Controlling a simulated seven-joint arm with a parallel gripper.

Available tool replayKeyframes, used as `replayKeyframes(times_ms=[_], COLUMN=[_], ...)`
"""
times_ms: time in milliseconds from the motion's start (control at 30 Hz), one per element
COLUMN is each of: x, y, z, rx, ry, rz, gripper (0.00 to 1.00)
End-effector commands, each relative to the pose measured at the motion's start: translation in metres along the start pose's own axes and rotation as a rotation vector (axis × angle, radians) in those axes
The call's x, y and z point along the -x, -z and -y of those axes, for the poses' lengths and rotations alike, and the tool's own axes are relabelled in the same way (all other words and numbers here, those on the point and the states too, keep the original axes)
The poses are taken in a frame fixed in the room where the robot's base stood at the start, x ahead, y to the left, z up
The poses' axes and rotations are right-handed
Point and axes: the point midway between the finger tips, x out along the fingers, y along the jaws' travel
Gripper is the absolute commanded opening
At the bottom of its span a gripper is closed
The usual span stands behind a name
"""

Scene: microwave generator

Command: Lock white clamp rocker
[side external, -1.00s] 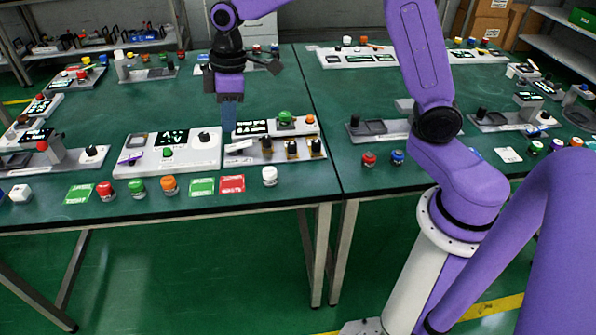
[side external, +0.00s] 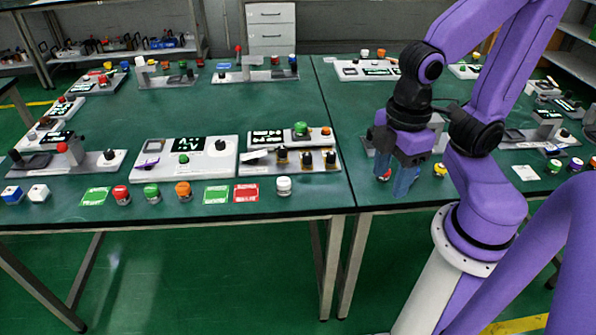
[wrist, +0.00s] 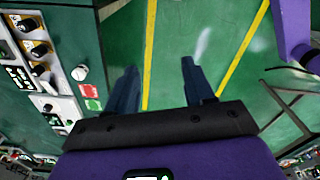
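My gripper (side external: 393,182) hangs over the front of the right-hand table in the side view, right of the seam between tables. In the wrist view its two blue fingers (wrist: 158,68) stand apart with nothing between them, and green floor shows below. I cannot clearly pick out a white clamp rocker. A light panel with several black knobs (side external: 290,152) lies left of the gripper, with a small pale lever-like piece (side external: 256,156) at its left. The gripper touches neither panel.
Loose buttons and red and green cards line the front edge, including a white button (side external: 284,186) and a red card (side external: 246,193). A red button (side external: 384,175) is partly hidden by the gripper. Green tabletop (side external: 330,110) is clear behind the knob panel.

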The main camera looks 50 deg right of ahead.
Motion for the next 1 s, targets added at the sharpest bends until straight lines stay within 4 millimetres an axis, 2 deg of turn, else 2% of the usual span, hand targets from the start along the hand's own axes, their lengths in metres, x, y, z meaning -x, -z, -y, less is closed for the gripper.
replayKeyframes(times_ms=[167, 267, 400, 600, 800, 1000], x=[0.008, 0.012, 0.014, 0.010, -0.002, -0.020], y=[0.043, 0.072, 0.107, 0.142, 0.155, 0.144], z=[-0.030, -0.058, -0.104, -0.179, -0.262, -0.345], rx=[-0.040, -0.066, -0.100, -0.149, -0.200, -0.249], ry=[-0.003, -0.005, -0.006, -0.008, -0.007, -0.005], rz=[0.004, 0.009, 0.012, 0.017, 0.023, 0.027], gripper=[0.53, 0.53, 0.53, 0.53, 0.53, 0.53])
